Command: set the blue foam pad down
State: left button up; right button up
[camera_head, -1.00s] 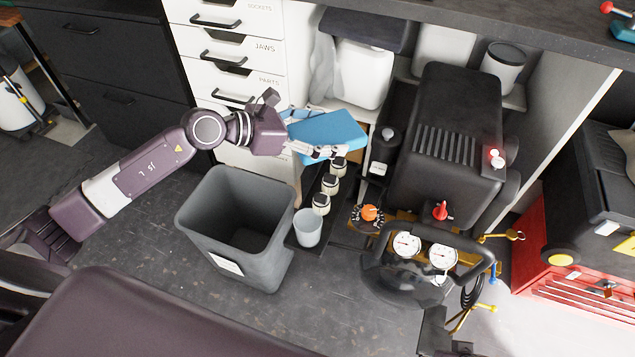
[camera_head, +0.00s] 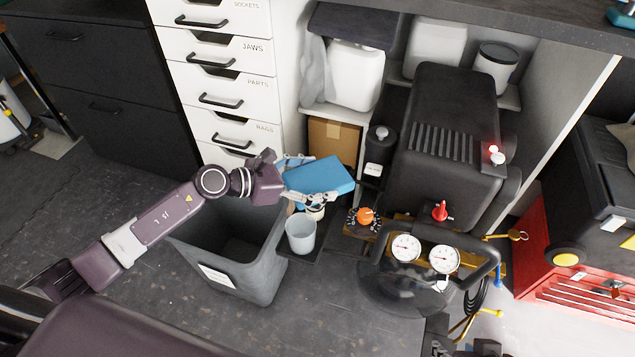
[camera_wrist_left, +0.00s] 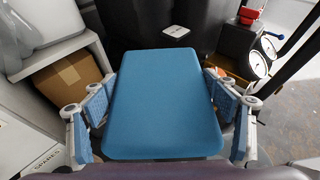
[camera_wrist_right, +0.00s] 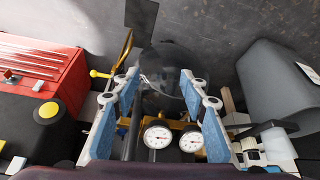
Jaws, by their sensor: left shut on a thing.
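The blue foam pad (camera_head: 322,176) is a flat block with rounded edges. My left gripper (camera_head: 312,180) is shut on it, with the fingers along two opposite sides. In the left wrist view the pad (camera_wrist_left: 163,105) fills the space between the finger pads. In the head view the pad is in the air near the bin's right rear corner and the white cup, in front of the cardboard box. It hides most of the small jars behind the cup. My right gripper (camera_wrist_right: 160,88) is open and empty, above the compressor gauges in the right wrist view.
A grey bin (camera_head: 262,262) stands below my left arm. A white cup (camera_head: 301,234) stands on a dark narrow surface beside it. A cardboard box (camera_head: 334,141) sits under a shelf. The compressor (camera_head: 445,155) with gauges (camera_head: 405,247) is to the right; white drawers (camera_head: 225,85) stand behind.

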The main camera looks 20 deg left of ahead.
pick_arm(q)
jog(key=shift+f, duration=0.4)
pick_arm(e)
jog(key=shift+w+a+r+t, duration=0.15)
jog(key=shift+w+t, duration=0.05)
jog(key=shift+w, duration=0.2)
jog(key=shift+w+a+r+t, duration=0.1)
jog(key=shift+w+t, duration=0.1)
jog(key=shift+w, duration=0.2)
pick_arm(q)
jog(key=shift+f, duration=0.15)
jog(key=o, duration=1.1)
pick_arm(e)
jog(key=shift+w+a+r+t, duration=0.15)
jog(key=shift+w+r+t, duration=0.05)
jog(key=shift+w, duration=0.2)
jog(key=shift+w+a+r+t, duration=0.15)
jog(key=shift+w+t, duration=0.05)
jog(key=shift+w, duration=0.2)
jog(key=shift+s, duration=0.1)
